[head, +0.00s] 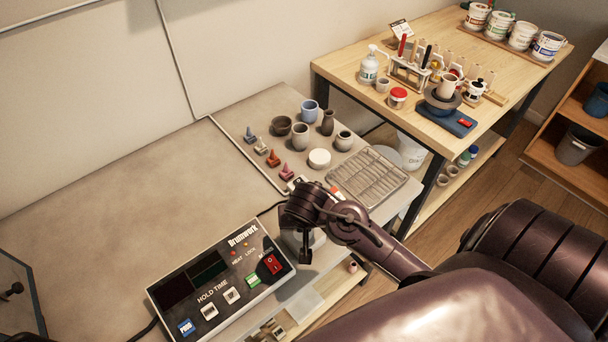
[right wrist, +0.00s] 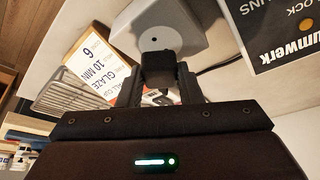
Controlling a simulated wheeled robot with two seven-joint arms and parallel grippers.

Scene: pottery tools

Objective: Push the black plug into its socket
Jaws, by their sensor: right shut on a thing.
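My right gripper (head: 305,254) reaches in from the right beside the control box and points down. In the right wrist view the right gripper (right wrist: 158,88) is shut on the black plug (right wrist: 157,70), which sits between its two fingers. The pale grey socket housing (right wrist: 180,22) is just beyond the plug, with a small dark hole in its face. The plug appears close to the housing; I cannot tell whether they touch. In the head view the housing (head: 319,239) is mostly hidden behind my gripper. My left gripper is not in view.
The control box (head: 205,312) with HOLD TIME display and buttons lies left of my right gripper. A wire rack (head: 367,177), small pots and coloured cones stand behind. A printed card (right wrist: 92,62) shows beside the housing. The table's left part is clear.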

